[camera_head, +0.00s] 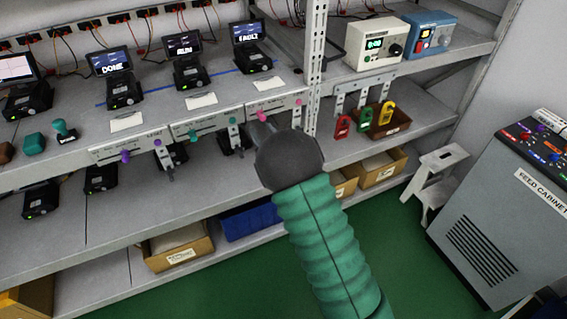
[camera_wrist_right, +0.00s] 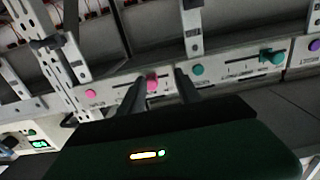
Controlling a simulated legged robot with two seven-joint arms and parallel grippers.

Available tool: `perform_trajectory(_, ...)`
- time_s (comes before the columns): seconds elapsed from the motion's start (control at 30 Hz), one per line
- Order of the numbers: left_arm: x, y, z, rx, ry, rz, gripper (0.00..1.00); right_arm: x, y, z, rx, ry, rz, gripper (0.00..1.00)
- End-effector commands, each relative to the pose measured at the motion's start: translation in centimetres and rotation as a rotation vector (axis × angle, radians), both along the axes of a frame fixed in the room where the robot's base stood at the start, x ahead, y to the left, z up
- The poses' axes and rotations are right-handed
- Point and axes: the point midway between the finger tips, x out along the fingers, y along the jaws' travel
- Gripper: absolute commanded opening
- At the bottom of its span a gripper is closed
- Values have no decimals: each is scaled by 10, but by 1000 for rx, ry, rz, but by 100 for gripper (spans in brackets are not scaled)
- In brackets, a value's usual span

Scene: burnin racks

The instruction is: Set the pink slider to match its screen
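The pink slider knob (camera_head: 262,115) is on a white panel on the shelf's front edge, left of a pink dot (camera_head: 298,101). The knob also shows in the wrist view (camera_wrist_right: 152,83). The screen above and behind this panel (camera_head: 248,32) reads FAULT. My right gripper (camera_head: 259,126) is at the panel, and its dark body hides part of the panel's lower edge. In the wrist view its two fingers are apart, one on each side of the pink knob; I cannot tell whether they touch it. My left gripper is not in view.
A teal slider (camera_head: 193,134) and a purple slider (camera_head: 125,156) are on panels to the left. Screens reading DONE (camera_head: 110,62) and RUN (camera_head: 183,44) stand behind. A metal post (camera_head: 315,60) rises just right of the pink panel. Coloured lockout tags (camera_head: 364,119) hang beyond it.

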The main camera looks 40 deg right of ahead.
Motion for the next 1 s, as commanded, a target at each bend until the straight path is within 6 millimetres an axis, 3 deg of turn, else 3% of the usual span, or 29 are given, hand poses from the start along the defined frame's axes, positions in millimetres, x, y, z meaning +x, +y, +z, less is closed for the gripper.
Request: perform_trajectory(1.0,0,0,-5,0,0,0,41,-84,19,1,-1,-1,-3,40)
